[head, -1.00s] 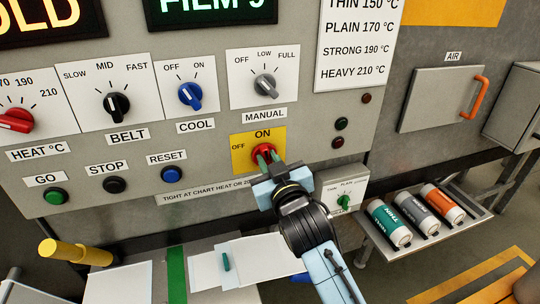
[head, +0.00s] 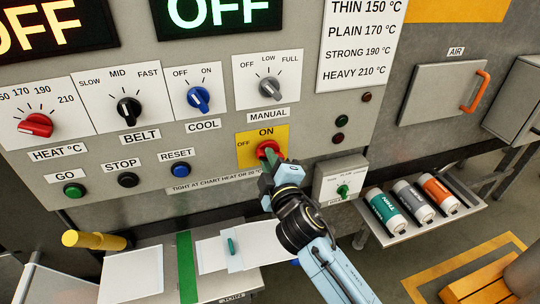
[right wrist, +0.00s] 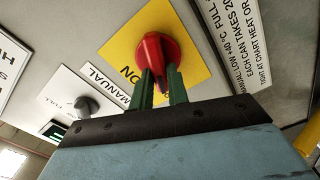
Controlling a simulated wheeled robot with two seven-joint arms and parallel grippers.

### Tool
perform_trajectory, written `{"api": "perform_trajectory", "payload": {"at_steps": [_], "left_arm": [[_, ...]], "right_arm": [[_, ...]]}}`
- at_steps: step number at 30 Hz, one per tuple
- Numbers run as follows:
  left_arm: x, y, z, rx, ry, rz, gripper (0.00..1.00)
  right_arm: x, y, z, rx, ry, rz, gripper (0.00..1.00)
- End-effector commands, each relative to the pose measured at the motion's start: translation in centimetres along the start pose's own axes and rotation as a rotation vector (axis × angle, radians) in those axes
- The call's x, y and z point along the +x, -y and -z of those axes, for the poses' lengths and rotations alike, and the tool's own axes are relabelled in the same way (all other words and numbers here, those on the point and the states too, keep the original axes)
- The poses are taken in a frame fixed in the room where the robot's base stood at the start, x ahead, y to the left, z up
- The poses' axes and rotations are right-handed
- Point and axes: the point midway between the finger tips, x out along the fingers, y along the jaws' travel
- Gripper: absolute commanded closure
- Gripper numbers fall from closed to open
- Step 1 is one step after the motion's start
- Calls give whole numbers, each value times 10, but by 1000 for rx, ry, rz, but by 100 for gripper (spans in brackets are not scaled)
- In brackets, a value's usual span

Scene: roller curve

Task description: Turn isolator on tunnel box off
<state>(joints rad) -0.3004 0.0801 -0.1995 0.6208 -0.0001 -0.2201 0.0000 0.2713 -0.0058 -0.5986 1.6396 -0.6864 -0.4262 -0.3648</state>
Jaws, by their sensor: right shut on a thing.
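The isolator is a red knob (head: 268,149) on a yellow plate (head: 245,156) marked ON at the top and OFF at the left, on the grey panel. My right gripper (head: 271,158) is shut on the knob, its green fingers on either side of the red handle. In the right wrist view the knob (right wrist: 155,52) sits between the fingertips (right wrist: 157,82), tilted with the wrist. The fingers partly cover the knob, so its exact pointing is hard to tell. Two displays, the left one (head: 60,35) and the right one (head: 215,10), both read OFF. My left gripper is not in view.
Selector knobs for heat (head: 36,125), belt (head: 129,110), cool (head: 199,98) and manual (head: 270,88) sit above. A small box with a green knob (head: 343,190) is close right of my gripper.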

Motion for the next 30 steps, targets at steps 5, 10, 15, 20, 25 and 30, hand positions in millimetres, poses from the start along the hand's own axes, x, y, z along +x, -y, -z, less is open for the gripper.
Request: {"api": "perform_trajectory", "payload": {"at_steps": [5,10,15,20,25,30], "left_arm": [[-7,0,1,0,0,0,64],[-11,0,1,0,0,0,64],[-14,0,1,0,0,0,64],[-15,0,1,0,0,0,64],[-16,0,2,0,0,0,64],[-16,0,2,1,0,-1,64]], "right_arm": [[0,1,0,-152,0,2,100],[0,3,-1,-271,1,2,100],[0,4,-1,-356,1,1,100],[0,5,-1,-403,1,2,100],[0,5,-2,-427,1,1,100],[0,5,-2,-433,1,1,100]]}}
